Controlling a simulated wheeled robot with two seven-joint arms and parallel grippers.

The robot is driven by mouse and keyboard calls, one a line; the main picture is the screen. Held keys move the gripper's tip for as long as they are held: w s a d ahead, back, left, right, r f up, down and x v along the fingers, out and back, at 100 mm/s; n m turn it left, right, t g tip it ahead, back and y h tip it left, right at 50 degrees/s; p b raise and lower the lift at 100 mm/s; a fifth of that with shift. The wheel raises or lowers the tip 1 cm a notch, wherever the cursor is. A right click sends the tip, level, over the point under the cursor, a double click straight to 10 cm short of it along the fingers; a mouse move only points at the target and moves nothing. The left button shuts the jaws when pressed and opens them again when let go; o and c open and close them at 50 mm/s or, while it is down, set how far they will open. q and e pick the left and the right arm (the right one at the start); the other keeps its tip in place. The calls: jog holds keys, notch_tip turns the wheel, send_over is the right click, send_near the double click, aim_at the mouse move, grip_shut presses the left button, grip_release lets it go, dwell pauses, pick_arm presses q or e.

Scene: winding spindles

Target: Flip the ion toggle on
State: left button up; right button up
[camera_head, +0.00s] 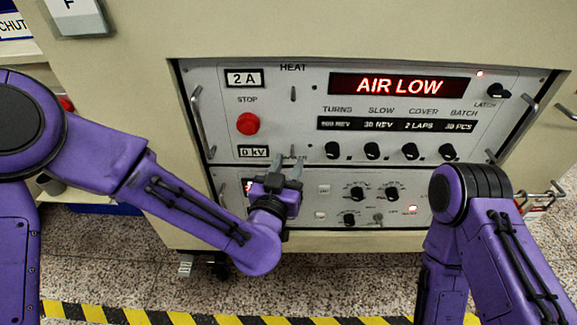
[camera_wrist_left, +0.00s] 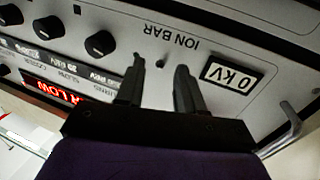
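The ion toggle is a small lever (camera_wrist_left: 160,62) beside the "ION BAR" lettering (camera_wrist_left: 178,44) in the left wrist view, upside down there. It lies between and just beyond my left fingertips; which way it is tilted is too small to tell. My left gripper (camera_head: 288,162) is at the lower edge of the upper panel, right of the "0 kV" display (camera_head: 254,152). In the left wrist view its two fingers (camera_wrist_left: 158,75) are apart with nothing held between them. The gripper largely hides the toggle in the head view. My right gripper is out of view.
A red STOP button (camera_head: 248,123) and the HEAT toggle (camera_head: 293,93) are above my left gripper. Several black knobs (camera_head: 372,151) line the panel to the right. The red display (camera_head: 402,86) reads AIR LOW. Metal handles (camera_head: 201,118) stick out at the panel's sides.

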aim_at(290, 145)
pick_arm(q)
jog(key=shift+w+d, duration=0.15)
jog(key=shift+w, duration=0.5)
grip_shut()
jog(key=shift+r+p, duration=0.25)
jog(key=shift+p, duration=0.3)
notch_tip(290, 145, up, 3)
jog(key=n+g+p, duration=0.1)
jog(key=g+p, duration=0.2)
jog(key=p, duration=1.1)
jog(key=shift+s+r+g+y, duration=0.1)
jog(key=shift+g+y, duration=0.2)
jog(key=shift+g, duration=0.1)
jog(key=g+p, duration=0.1)
jog(key=p, duration=0.4)
jog(key=g+p, duration=0.2)
jog(key=p, duration=0.2)
jog(key=w+r+n+g+p, duration=0.1)
jog(key=g+p, duration=0.1)
jog(key=p, duration=0.3)
jog(key=shift+y+p, duration=0.3)
jog(key=shift+p, duration=0.05)
jog(key=shift+f+g+p, duration=0.2)
jog(key=shift+g+p, duration=0.2)
jog(key=shift+p, duration=0.25)
